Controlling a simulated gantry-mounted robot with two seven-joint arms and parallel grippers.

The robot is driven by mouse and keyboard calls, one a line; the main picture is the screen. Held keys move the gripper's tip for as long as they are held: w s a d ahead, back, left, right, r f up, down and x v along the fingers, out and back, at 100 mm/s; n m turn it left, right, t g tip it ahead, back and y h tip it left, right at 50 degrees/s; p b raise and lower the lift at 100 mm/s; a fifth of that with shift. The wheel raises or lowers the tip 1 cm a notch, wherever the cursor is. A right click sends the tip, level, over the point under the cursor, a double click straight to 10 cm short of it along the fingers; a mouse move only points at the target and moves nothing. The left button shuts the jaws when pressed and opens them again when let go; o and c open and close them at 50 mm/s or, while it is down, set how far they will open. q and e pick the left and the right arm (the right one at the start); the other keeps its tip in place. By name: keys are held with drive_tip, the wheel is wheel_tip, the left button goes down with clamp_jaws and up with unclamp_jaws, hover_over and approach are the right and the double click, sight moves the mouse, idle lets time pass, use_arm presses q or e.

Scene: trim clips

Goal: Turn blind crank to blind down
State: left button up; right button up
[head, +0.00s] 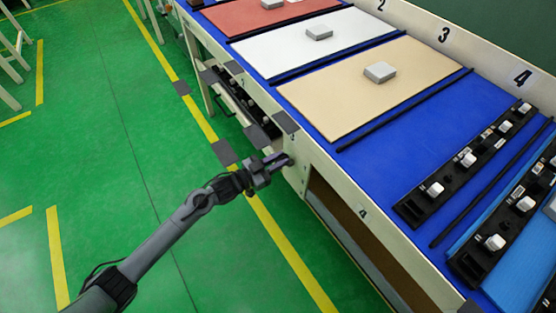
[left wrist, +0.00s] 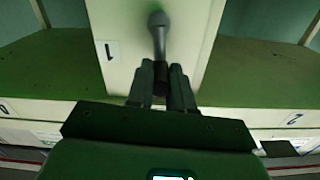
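The blind crank (left wrist: 158,35) is a grey arm with a rounded upper end, in front of a pale upright panel in the left wrist view. Its lower, dark end lies between the fingers of my left gripper (left wrist: 162,80), which fill the space on both sides of it and look shut on it. In the head view my left gripper (head: 287,160) is at the front side of the workbench; the crank is too small to tell there. A brown panel (head: 345,222) shows under the bench, but I cannot tell whether it is the blind. My right gripper is not in view.
The long blue workbench (head: 378,165) carries a tan board (head: 340,100), a white board (head: 285,55), a red board (head: 240,17) and black strips with white clips (head: 434,188). Dark pads (head: 257,137) line its front edge. The green floor (head: 110,130) beside it is clear.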

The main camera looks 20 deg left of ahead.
use_arm(q)
clamp_jaws()
drive_tip(key=shift+s+d+r+m+p, duration=0.15)
drive_tip(key=shift+m+p, duration=0.15)
drive_tip(key=shift+p, duration=0.4)
drive_tip(key=shift+f, duration=0.2)
drive_tip(key=o, duration=0.8)
unclamp_jaws()
drive_tip(key=shift+d, duration=0.1)
drive_tip(key=shift+c, duration=0.2)
